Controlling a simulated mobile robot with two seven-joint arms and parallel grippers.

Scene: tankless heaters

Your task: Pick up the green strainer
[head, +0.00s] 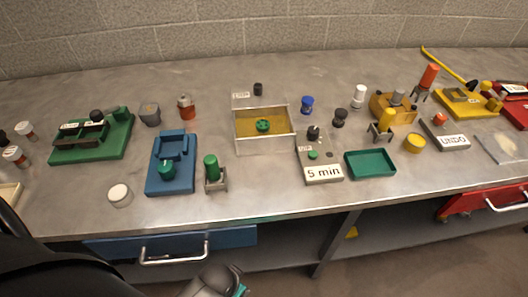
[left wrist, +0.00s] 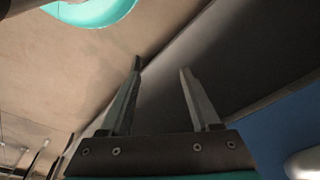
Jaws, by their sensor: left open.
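A small round green piece with openings (head: 263,125), which looks like the green strainer, sits in a clear-walled box (head: 236,133) with a yellow bottom near the middle of the table. My left gripper (left wrist: 160,67) is open and empty in the left wrist view, beside a pale surface and a dark edge. In the head view, part of my left arm shows at the lower left and bottom, in front of the table; its fingertips are not clear there. My right gripper is not in view.
A blue holder (head: 172,148) and a green cylinder in a stand (head: 211,168) stand left of the box. A "5 min" block (head: 322,173) and a green tray (head: 370,164) lie to its right. A blue drawer (head: 215,240) is below the table edge.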

